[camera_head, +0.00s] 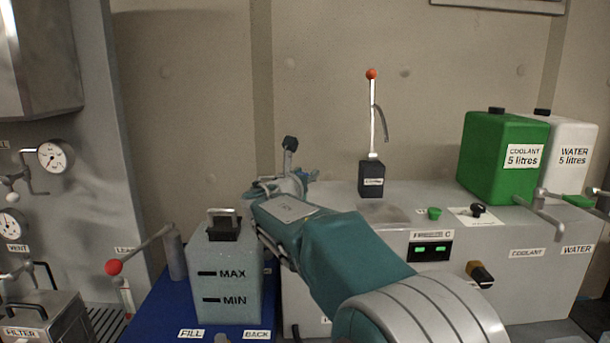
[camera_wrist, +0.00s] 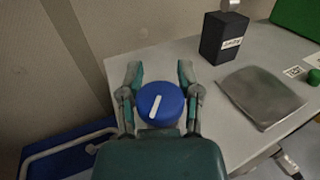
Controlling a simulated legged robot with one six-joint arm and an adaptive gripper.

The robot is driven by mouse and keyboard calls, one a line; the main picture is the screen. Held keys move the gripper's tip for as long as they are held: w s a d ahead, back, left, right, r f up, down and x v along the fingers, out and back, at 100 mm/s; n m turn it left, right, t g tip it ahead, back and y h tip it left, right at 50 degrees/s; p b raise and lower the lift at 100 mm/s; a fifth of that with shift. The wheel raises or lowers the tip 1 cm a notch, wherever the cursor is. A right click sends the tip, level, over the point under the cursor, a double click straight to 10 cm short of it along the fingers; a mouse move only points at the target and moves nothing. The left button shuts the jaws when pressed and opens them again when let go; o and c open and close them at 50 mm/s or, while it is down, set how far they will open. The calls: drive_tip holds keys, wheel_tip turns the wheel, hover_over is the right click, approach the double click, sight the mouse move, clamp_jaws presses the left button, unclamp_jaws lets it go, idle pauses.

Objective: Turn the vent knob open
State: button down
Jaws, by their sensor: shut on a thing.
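The vent knob (camera_wrist: 160,104), a round blue knob with a white pointer stripe, sits between the fingers in the wrist view. Its stripe slants from lower left to upper right. My gripper (camera_wrist: 158,72) is shut on it, with one teal and grey finger on each side. In the head view my gripper (camera_head: 285,187) is at the left end of the grey bench top, and the arm hides the knob there. No label for the knob can be read.
A black box (camera_head: 371,180) with an upright orange-tipped lever stands right of my gripper. A grey tank (camera_head: 228,270) stands in front on the left. Green (camera_head: 495,170) and white (camera_head: 577,135) canisters stand far right. The wall is close behind.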

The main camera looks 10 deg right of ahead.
drive_tip(key=shift+a+m+g+h, duration=0.1)
drive_tip(key=shift+m+g+h, duration=0.2)
drive_tip(key=shift+h, duration=0.1)
drive_tip(key=m+g+h, duration=0.3)
drive_tip(key=g, duration=0.1)
drive_tip(key=m+g+h, duration=0.2)
drive_tip(key=shift+s+d+f+m+g+h, duration=0.15)
drive_tip(key=shift+s+d+m+g+h, duration=0.15)
drive_tip(key=shift+s+g, duration=0.1)
drive_tip(key=shift+s+m+g+h, duration=0.15)
drive_tip(key=shift+m+g+h, duration=0.25)
drive_tip(key=shift+m+g, duration=0.8)
drive_tip(key=shift+s+m+g+h, duration=0.15)
drive_tip(key=shift+m+g+h, duration=0.4)
drive_tip(key=shift+g, duration=1.15)
drive_tip(key=shift+m+g, duration=0.3)
drive_tip(key=shift+m, duration=0.05)
drive_tip(key=c, duration=0.7)
unclamp_jaws()
drive_tip(key=shift+o, duration=0.5)
drive_tip(key=shift+a, duration=0.25)
